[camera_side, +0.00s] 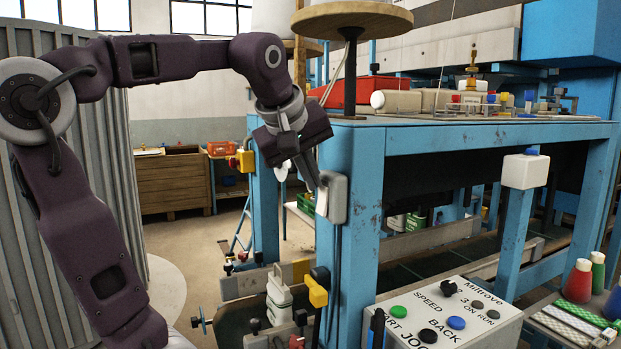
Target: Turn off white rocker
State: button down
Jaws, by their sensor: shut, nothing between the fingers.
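A pale grey-white switch box (334,198) is mounted on the near blue leg of the work table. It is the likely place of the white rocker, but I cannot make out the rocker itself or its position. My gripper (316,184) is shut and empty. Its fingertips point down and right at the left face of this box, touching it or very close; I cannot tell which. The fingers partly hide that face.
A control panel (450,318) with coloured buttons and a knob stands at the lower front. A yellow-and-black fitting (318,288) sits below the switch box. Another white box (525,171) is on a post at right. A round wooden disc (351,18) stands above.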

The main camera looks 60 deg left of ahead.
jog(key=s+a+v, duration=0.1)
jog(key=v, duration=1.1)
jog(key=shift+d, duration=0.1)
